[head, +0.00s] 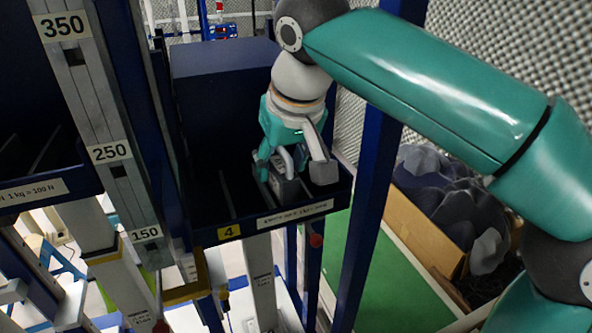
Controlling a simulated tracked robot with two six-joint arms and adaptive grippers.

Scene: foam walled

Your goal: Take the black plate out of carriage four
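Carriage four is a dark blue tray (211,238) with a yellow number 4 tag (229,232) and a white label strip on its front. Thin dark upright plates or dividers (227,193) stand in its left part; I cannot tell which is the black plate. My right gripper (304,181) reaches down into the right end of the carriage. Its two grey finger pads are apart, with a narrow dark gap between them. I see no plate clearly between the pads, and the fingers hide part of the tray inside. My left gripper is not in view.
A dark blue box (222,100) stands behind the tray. A scale post (98,130) marked 350, 250 and 150 and another carriage (38,192) are at the left. A blue post (366,205) stands close right. A cardboard box (424,231) with dark foam pieces lies beyond.

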